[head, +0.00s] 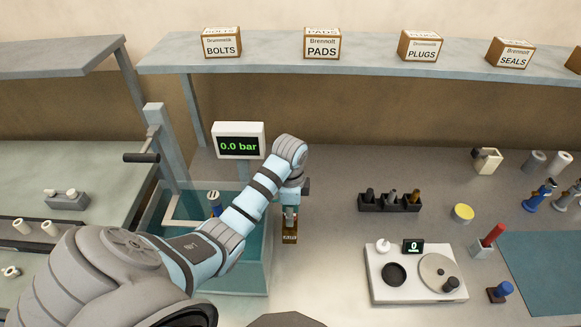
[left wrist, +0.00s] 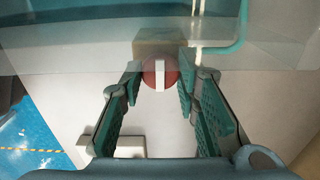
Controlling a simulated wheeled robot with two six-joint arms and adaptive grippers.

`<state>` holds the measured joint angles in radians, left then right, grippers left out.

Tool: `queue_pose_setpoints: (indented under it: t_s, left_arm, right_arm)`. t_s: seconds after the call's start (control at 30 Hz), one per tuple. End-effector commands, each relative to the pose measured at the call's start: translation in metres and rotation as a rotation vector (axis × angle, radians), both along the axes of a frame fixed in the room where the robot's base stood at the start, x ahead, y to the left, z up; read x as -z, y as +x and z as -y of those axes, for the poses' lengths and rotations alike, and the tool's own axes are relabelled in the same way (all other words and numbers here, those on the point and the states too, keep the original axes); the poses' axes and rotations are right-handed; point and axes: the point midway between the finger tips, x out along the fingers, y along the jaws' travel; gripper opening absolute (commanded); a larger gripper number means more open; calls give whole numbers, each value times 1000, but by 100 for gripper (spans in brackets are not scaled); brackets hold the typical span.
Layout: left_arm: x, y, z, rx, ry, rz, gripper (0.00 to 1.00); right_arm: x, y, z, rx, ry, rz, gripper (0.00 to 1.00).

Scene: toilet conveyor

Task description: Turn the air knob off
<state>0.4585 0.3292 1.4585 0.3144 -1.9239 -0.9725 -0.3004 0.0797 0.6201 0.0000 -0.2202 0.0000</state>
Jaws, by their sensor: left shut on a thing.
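The air knob (left wrist: 160,75) is a round red disc with a white bar across it. The bar stands upright in the left wrist view. It sits at a small brown block (left wrist: 172,43), which shows in the head view as a labelled block (head: 290,237) beside the tank. My left gripper (left wrist: 160,78) is shut on the knob, with one finger on each side. In the head view my left gripper (head: 291,203) is at the block, and the knob is mostly hidden. The pressure display (head: 239,144) reads 0.0 bar. My right gripper is not in view.
A teal water tank (head: 257,276) stands left of the block, with a post and lever (head: 148,157) behind it. A white scale unit (head: 410,294) and a dark holder (head: 389,205) stand to the right. Labelled boxes line the shelf (head: 375,53) above.

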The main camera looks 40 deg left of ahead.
Motion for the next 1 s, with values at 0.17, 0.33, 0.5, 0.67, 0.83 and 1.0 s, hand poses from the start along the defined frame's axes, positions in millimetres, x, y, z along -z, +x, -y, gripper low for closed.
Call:
queue_pose_setpoints:
  t_s: [0.17,0.33,0.5,0.67,0.83,1.0]
  left_arm:
    - [-2,2,-1,4,2,8,1]
    - [-2,2,-1,3,2,8,1]
    - [-2,2,-1,2,2,6,38]
    - [-1,1,-1,2,2,4,38]
    - [-1,0,-1,-6,1,3,38]
    - [0,0,-1,-165,1,2,38]
  right_arm:
    - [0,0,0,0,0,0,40]
    - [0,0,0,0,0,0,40]
    - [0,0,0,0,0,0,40]
    - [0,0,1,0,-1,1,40]
    - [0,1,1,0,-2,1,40]
    - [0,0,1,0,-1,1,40]
